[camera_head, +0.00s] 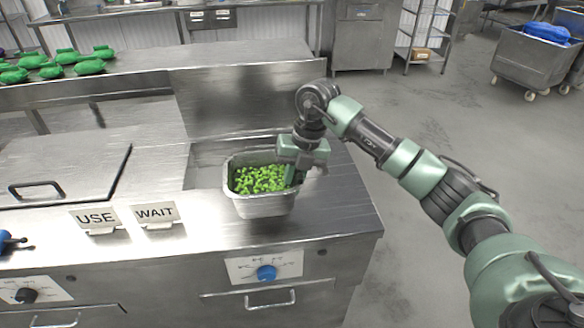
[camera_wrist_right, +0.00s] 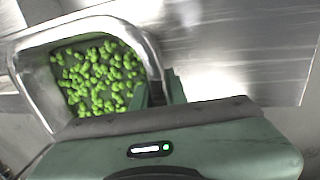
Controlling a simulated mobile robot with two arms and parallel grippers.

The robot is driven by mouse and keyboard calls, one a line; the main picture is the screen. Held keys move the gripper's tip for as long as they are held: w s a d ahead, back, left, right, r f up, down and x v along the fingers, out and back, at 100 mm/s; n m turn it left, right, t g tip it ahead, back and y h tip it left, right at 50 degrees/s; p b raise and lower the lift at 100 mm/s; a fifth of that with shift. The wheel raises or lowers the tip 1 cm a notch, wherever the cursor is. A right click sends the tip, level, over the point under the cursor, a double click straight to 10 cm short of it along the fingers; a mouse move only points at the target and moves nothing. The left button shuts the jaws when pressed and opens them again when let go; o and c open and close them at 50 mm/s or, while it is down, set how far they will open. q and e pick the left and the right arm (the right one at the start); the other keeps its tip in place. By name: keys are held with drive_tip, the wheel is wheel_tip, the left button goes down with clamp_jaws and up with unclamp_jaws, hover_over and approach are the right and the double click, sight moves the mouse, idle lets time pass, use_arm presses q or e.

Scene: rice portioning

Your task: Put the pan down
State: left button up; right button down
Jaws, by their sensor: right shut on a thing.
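The pan (camera_head: 264,207) is a rectangular steel container with green pieces in it. In the head view it is at the right part of the steel counter (camera_head: 330,212), in front of a recessed area. My right gripper (camera_head: 294,174) is shut on the pan's right wall. In the right wrist view the pan's rim (camera_wrist_right: 155,62) runs to the fingers of my right gripper (camera_wrist_right: 160,92), and the green pieces show inside. I cannot tell whether the pan's base touches the counter. My left gripper is not in view.
A USE sign (camera_head: 95,218) and a WAIT sign (camera_head: 155,213) stand left of the pan. A lid with a black handle (camera_head: 38,190) is at the far left. Green bags (camera_head: 60,63) lie on a back shelf. Bare counter lies right of the pan.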

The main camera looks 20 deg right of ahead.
drive_tip(key=shift+d+p+x, duration=0.2)
drive_tip(key=shift+x, duration=0.85)
drive_tip(key=shift+d+p+x, duration=0.15)
drive_tip(key=shift+d+x, duration=0.1)
drive_tip(key=shift+x, duration=0.75)
drive_tip(key=c, duration=1.5)
unclamp_jaws()
drive_tip(key=shift+s+f, duration=0.15)
drive_tip(key=shift+f, duration=0.1)
drive_tip(key=shift+o, duration=0.3)
drive_tip(key=b+v, duration=0.2)
drive_tip(key=v, duration=1)
